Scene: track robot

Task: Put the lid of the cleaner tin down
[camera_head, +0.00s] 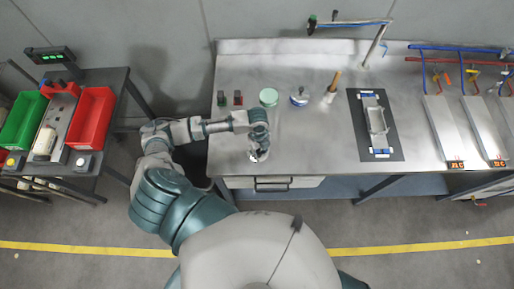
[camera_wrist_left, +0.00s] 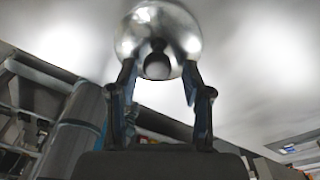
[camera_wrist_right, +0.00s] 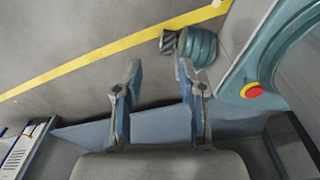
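The lid (camera_wrist_left: 160,25) is a shiny silver disc with a dark round knob at its middle, at the top of the left wrist view. In the head view it shows as a small bright patch (camera_head: 257,156) near the table's front edge, mostly hidden by my left gripper (camera_head: 259,148). A round container with a pale green top (camera_head: 268,97), possibly the cleaner tin, stands farther back. My right gripper (camera_wrist_right: 157,75) is open and empty above the floor.
The metal table (camera_head: 315,125) has free room around the lid. A white and blue item (camera_head: 299,97) and a brush-like tool (camera_head: 332,88) stand at the back. A dark mat with a metal frame (camera_head: 376,125) lies to the right. Red (camera_head: 91,118) and green (camera_head: 23,121) bins stand left.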

